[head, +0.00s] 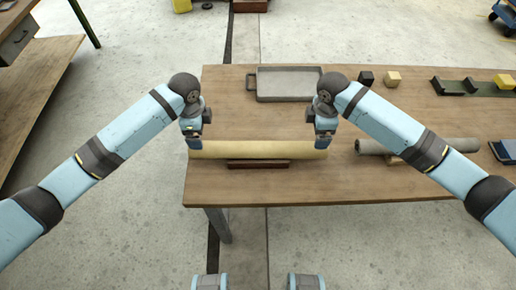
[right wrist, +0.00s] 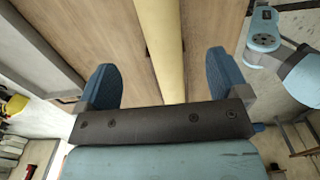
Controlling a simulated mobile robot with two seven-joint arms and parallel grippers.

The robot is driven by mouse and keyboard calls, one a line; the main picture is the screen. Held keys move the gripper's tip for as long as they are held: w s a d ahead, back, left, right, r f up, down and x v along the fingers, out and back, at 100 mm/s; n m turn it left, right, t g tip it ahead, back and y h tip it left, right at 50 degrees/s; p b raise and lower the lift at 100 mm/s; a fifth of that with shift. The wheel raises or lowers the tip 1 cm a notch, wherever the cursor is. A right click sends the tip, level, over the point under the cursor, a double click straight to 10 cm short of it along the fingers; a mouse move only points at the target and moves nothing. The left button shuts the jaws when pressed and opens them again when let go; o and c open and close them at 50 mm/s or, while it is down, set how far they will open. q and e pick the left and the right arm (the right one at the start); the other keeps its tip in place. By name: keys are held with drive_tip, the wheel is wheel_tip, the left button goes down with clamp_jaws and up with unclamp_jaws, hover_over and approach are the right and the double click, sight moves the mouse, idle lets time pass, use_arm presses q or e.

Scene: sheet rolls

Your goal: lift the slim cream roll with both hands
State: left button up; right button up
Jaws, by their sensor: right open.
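The slim cream roll (head: 258,149) lies left to right near the front left of the wooden table, over a dark brown support (head: 258,164). My left gripper (head: 194,142) points down at the roll's left end; its jaw opening cannot be made out. My right gripper (head: 322,140) is above the roll's right end. In the right wrist view the right gripper (right wrist: 163,80) is open, and the cream roll (right wrist: 162,40) runs between its two blue fingers, with a gap on each side.
A grey tray (head: 288,84) lies behind the roll. A grey-brown roll (head: 410,146) lies to the right, partly behind my right arm. The table middle is clear.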

sight(211, 149)
use_arm(q)
wheel_tip(211, 149, down, 11)
drive_tip(key=shift+r, duration=0.1)
use_arm(e)
wheel_tip(211, 149, down, 11)
drive_tip(key=shift+r, duration=0.1)
use_arm(q)
drive_tip(key=c, duration=1.7)
use_arm(e)
drive_tip(key=c, duration=1.7)
use_arm(q)
clamp_jaws()
use_arm(e)
clamp_jaws()
use_arm(q)
drive_tip(key=shift+w, duration=0.1)
